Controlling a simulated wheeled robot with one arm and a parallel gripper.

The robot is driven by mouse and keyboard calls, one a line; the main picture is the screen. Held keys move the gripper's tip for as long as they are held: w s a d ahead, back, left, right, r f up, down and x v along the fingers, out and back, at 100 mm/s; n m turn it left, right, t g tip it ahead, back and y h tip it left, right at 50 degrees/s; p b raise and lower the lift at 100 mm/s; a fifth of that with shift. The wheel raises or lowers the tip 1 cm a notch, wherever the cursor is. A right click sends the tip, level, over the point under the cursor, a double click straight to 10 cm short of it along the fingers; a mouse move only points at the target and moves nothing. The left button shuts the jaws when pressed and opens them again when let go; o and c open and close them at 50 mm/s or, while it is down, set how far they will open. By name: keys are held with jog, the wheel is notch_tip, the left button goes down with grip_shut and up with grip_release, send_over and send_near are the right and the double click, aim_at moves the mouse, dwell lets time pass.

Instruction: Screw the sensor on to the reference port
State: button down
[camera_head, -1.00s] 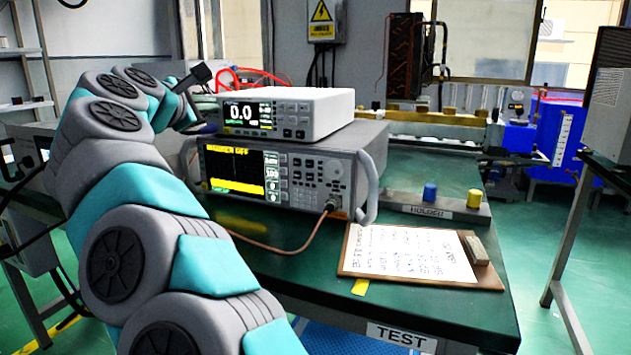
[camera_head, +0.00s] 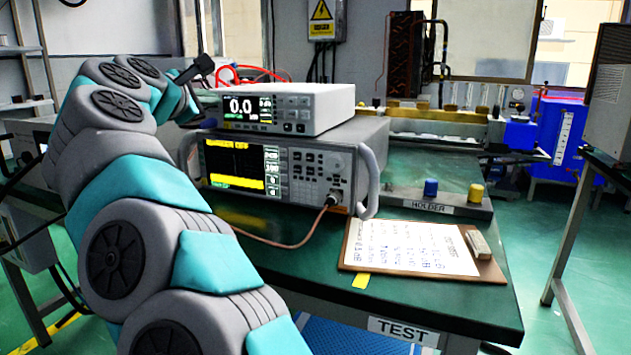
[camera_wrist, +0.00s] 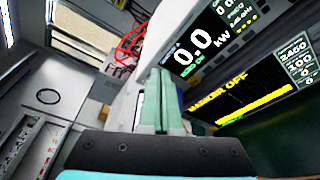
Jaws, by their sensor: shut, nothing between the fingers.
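A white power meter (camera_head: 325,108) showing 0.0 stands on top of a larger grey instrument (camera_head: 300,172); both also show tilted in the wrist view, where the meter's display (camera_wrist: 195,40) reads 0.0 kW. I cannot make out which connector is the reference port, nor identify the sensor. A brown cable (camera_head: 265,243) ends at a round connector (camera_head: 334,199) on the lower instrument's front. My gripper (camera_wrist: 159,72) is shut and empty, its green fingers close together beside the meter's left side.
Red cables (camera_head: 240,69) run behind the meter. A clipboard (camera_head: 370,262) lies at the front of the green bench. A holder strip (camera_head: 405,204) with a blue knob (camera_head: 431,187) and a yellow knob (camera_head: 475,195) is at the right. Bench space between the holder and clipboard is clear.

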jog(key=s+b, duration=0.1)
jog(key=s+a+b, duration=0.1)
jog(key=s, duration=0.1)
jog(key=s+a+b, duration=0.1)
jog(key=s, duration=0.1)
jog(key=shift+s+a, duration=0.15)
jog(key=shift+s, duration=0.1)
